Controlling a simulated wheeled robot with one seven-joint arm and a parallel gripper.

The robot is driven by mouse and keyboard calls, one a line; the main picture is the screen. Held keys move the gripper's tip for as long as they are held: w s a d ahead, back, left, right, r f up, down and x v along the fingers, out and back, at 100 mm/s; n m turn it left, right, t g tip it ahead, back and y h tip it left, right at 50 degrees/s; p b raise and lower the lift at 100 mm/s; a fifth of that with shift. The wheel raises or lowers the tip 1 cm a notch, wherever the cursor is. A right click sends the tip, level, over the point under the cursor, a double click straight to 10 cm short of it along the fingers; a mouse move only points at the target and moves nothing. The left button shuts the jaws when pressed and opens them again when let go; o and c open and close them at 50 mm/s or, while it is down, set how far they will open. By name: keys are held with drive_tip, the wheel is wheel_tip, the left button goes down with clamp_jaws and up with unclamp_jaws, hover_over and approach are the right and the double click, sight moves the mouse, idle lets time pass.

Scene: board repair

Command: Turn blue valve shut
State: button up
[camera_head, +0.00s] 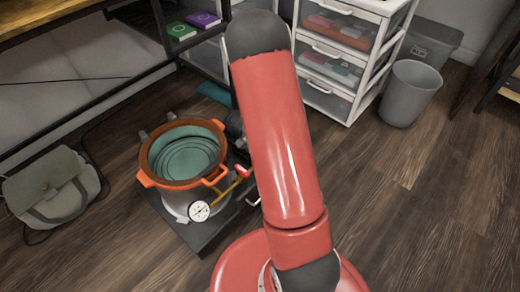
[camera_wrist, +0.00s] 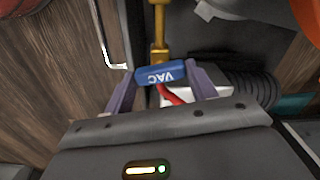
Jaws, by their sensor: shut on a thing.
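The blue valve handle (camera_wrist: 158,73), marked VAC, shows in the wrist view at the end of a brass fitting (camera_wrist: 159,22). My gripper (camera_wrist: 161,77) has one purple finger at each end of the handle and is shut on it. The handle lies crosswise to the brass fitting, slightly tilted. In the head view my red arm covers the handle and my gripper. There, a brass line with a red part (camera_head: 242,170) and a round white gauge (camera_head: 199,211) sit beside the orange-rimmed pot (camera_head: 145,179).
The pot stands on a dark low platform (camera_head: 205,236). A metal handle (camera_wrist: 107,45) and a ribbed black hose (camera_wrist: 258,88) are near my gripper. A green-grey bag (camera_head: 50,185) lies left; a white drawer unit (camera_head: 350,50) and grey bin (camera_head: 410,92) stand right. Floor at right is clear.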

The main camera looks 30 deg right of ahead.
drive_tip(key=shift+m, duration=1.2)
drive_tip(key=shift+p, duration=0.3)
drive_tip(key=o, duration=1)
wheel_tip(320, 180, up, 8)
drive_tip(key=shift+f+p, duration=0.1)
drive_tip(key=shift+p, duration=0.65)
